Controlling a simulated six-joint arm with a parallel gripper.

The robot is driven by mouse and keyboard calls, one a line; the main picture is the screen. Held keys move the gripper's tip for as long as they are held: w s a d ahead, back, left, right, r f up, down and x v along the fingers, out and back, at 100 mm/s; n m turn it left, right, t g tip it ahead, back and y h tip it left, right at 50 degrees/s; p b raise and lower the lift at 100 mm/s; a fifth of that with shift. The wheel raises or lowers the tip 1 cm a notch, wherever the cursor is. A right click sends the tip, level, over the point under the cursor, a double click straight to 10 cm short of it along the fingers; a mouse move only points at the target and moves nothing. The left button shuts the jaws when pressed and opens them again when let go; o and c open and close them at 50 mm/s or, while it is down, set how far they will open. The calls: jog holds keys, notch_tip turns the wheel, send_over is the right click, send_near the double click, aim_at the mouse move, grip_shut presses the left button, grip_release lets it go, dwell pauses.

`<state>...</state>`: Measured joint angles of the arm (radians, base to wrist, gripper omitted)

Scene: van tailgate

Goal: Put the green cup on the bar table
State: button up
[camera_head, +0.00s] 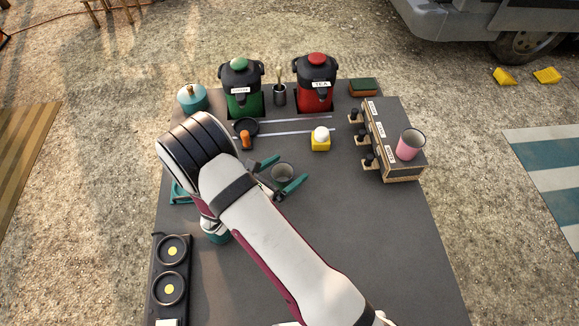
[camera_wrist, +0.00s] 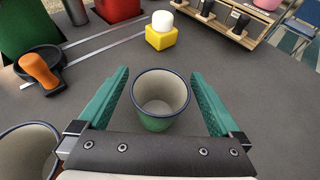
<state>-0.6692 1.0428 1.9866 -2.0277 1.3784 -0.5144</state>
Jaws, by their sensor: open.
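The green cup (camera_head: 282,173) stands upright on the dark grey table top (camera_head: 360,235). Its pale inside, dark rim and green outer wall show in the wrist view (camera_wrist: 159,112). My gripper (camera_head: 289,168) is open, with one teal finger on each side of the cup. In the wrist view my gripper (camera_wrist: 160,72) shows gaps between both fingers and the cup. The grey top is the only table top I can make out, and I cannot tell whether it is the bar table.
Another cup (camera_wrist: 22,150) stands left of my gripper. Beyond are a dark pan with an orange handle (camera_wrist: 40,70), a yellow block (camera_wrist: 161,38), a green dispenser (camera_head: 243,95) and a red dispenser (camera_head: 315,90). A pink cup (camera_head: 410,145) tops a rack at right. The front right is clear.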

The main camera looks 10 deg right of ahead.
aim_at(274, 179)
jog(key=shift+m, duration=0.3)
jog(key=v, duration=0.5)
jog(key=shift+s+r, duration=0.35)
jog(key=shift+r, duration=0.1)
jog(key=s+d+r+m+g+y, duration=0.1)
jog(key=s+d+r+m+g, duration=1.15)
jog(key=m, duration=0.55)
jog(key=s+a+r+m+t+y, duration=0.3)
jog(key=s+a+m+y, duration=0.3)
jog(key=s+m+y, duration=0.4)
jog(key=s+r+m, duration=0.1)
jog(key=m, duration=0.3)
jog(key=shift+s+a, duration=0.35)
jog(key=shift+s, duration=0.05)
